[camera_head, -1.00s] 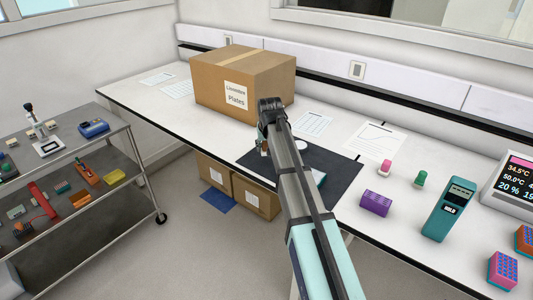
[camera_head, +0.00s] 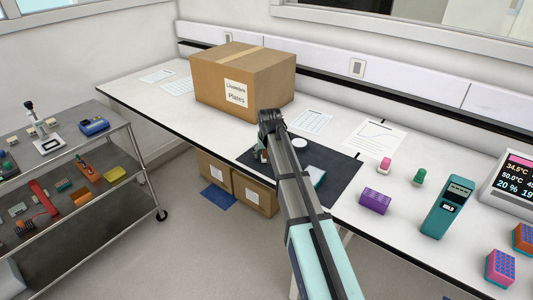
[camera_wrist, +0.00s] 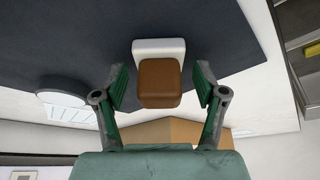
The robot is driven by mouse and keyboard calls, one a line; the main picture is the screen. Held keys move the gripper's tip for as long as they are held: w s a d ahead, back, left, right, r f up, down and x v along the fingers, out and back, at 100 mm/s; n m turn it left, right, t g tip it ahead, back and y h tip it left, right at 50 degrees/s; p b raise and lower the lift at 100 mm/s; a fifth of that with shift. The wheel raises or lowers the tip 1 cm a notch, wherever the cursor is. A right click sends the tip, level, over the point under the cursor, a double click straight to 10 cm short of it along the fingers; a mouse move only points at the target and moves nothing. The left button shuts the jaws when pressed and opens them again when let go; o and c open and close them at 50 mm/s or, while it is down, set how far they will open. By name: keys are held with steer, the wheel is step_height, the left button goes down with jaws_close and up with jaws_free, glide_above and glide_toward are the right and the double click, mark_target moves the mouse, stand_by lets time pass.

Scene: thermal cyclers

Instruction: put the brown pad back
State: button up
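In the wrist view a brown pad (camera_wrist: 160,82) with rounded corners sits against a white block (camera_wrist: 158,48), over the dark mat (camera_wrist: 85,45). My gripper (camera_wrist: 161,90) has its two green-padded fingers spread on either side of the brown pad, with a gap on each side. It is open and holds nothing. In the head view the dark mat (camera_head: 343,185) lies on the bench, and my arm hides part of it. My gripper is mostly hidden there behind my arm, and the brown pad cannot be made out clearly.
A round pale object (camera_head: 299,143) and a small teal-edged block (camera_head: 317,176) are on the mat. A large cardboard box (camera_head: 215,90) stands behind. A purple rack (camera_head: 376,201) and a teal handheld device (camera_head: 448,207) stand to the right. A cart (camera_head: 120,128) is at left.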

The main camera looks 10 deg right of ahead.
steer(key=b+v, duration=0.2)
steer(key=v, duration=1)
steer(key=shift+r, duration=0.2)
steer(key=shift+w, duration=0.1)
